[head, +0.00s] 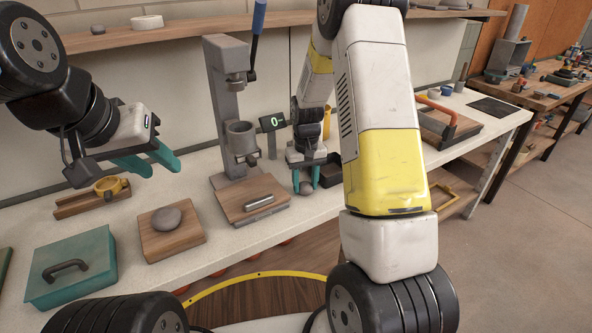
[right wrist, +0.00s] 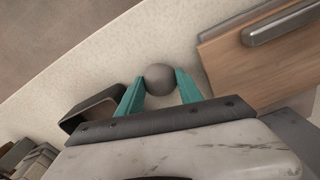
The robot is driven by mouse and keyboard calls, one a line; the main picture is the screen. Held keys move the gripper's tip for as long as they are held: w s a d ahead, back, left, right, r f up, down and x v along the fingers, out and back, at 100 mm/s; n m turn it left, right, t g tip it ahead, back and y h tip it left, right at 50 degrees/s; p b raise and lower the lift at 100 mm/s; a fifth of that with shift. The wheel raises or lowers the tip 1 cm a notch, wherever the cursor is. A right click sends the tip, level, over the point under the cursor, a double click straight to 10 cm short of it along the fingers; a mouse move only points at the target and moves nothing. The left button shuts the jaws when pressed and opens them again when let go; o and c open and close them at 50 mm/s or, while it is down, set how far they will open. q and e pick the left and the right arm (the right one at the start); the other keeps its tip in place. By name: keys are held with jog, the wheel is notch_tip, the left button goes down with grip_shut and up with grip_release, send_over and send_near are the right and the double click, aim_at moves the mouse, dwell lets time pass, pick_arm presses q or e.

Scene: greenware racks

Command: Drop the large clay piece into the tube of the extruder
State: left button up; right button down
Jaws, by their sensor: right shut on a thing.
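My right gripper (head: 305,184) is shut on a small round grey clay ball (head: 306,188), low over the bench to the right of the extruder. In the right wrist view the ball (right wrist: 159,79) sits between the teal fingertips (right wrist: 160,82). The grey extruder (head: 225,100) stands on a wooden base, with its upright tube (head: 240,138) below the press head. A larger, flattened grey clay lump (head: 167,218) lies on a wooden board to the left of the extruder. My left gripper (head: 164,170) is open and empty above the bench at the left.
A metal cylinder (head: 259,202) lies on the extruder's base. A small display (head: 272,122) reading 0 stands behind. A teal lidded box (head: 72,268) is at the front left, and a wooden holder (head: 92,199) with a yellow ring is behind it. A dark open bin (right wrist: 88,108) is beside my right gripper.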

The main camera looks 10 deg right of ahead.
aim_at(305, 185)
jog(key=shift+f, duration=0.15)
jog(key=c, duration=0.8)
grip_release()
notch_tip(305, 185, up, 8)
jog(key=shift+f, duration=0.1)
jog(key=s+r+t+y, duration=0.15)
jog(key=s+r, duration=0.45)
jog(key=r, duration=0.6)
jog(key=s+a+r+t, duration=0.1)
jog(key=s+r, duration=0.3)
jog(key=s, duration=0.5)
jog(key=s+a+r+t, duration=0.1)
jog(key=s+r+t, duration=0.2)
jog(key=s, duration=0.6)
jog(key=shift+s+a+r+m+t+y, duration=0.15)
jog(key=shift+s+r+m+t+y, duration=0.15)
jog(key=shift+r, duration=0.55)
